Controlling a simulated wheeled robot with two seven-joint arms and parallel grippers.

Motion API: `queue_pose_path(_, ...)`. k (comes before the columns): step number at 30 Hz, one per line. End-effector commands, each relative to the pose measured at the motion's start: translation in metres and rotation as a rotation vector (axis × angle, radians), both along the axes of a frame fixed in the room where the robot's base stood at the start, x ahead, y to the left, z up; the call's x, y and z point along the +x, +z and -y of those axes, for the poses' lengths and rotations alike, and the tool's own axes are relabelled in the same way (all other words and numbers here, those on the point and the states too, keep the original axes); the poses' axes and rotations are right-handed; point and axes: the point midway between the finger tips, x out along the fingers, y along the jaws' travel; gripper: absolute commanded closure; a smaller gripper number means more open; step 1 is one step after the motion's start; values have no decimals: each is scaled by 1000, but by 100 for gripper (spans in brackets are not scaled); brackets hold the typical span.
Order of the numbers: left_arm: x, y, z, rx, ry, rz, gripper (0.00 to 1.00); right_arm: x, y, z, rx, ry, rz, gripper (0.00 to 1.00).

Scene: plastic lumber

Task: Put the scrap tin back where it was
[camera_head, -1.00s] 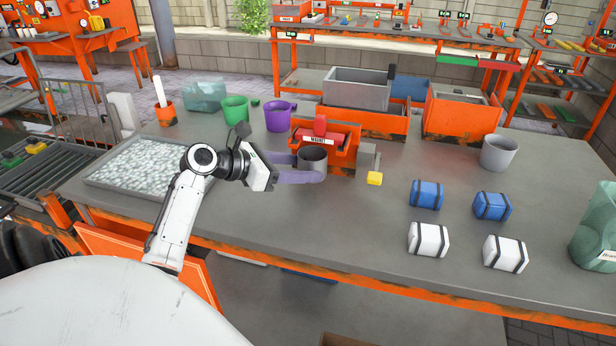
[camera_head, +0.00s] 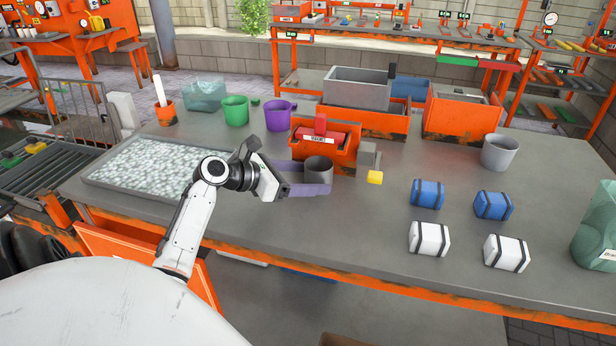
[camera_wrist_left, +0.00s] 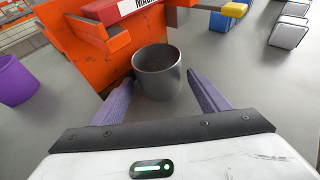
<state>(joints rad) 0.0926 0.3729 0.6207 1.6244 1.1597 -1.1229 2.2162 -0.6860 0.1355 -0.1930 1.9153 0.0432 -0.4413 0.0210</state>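The scrap tin, a dark grey metal cup (camera_head: 318,172), stands upright on the grey workbench (camera_head: 385,235), in front of the orange magnet stand (camera_head: 340,158). In the left wrist view the tin (camera_wrist_left: 158,75) is just ahead of and between the finger ends, and its inside looks empty. My left gripper (camera_head: 315,180) is open around the tin's near side. In the left wrist view its two purple fingers (camera_wrist_left: 160,85) show a gap on each side of the tin. The near finger hides part of the tin's base in the head view. My right gripper is not in view.
A yellow block (camera_head: 375,177) lies right of the stand. A purple cup (camera_head: 278,117) and green cup (camera_head: 235,110) stand behind my arm. A tray of pale pellets (camera_head: 140,170) is left. Blue and white boxes (camera_head: 429,238) stand right. The bench's front middle is clear.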

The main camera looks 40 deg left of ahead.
Motion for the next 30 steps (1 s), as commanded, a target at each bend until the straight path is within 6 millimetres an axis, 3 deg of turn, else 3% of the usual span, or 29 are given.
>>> queue_pose_path(11, -4, 4, -2, 2, 1, -2, 31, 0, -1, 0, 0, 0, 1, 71)
queue_pose_path(24, -80, 38, -24, 3, 0, -1, 31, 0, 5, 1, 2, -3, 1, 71)
queue_pose_path(30, -102, 47, -30, 1, 0, -1, 31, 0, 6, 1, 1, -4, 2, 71)
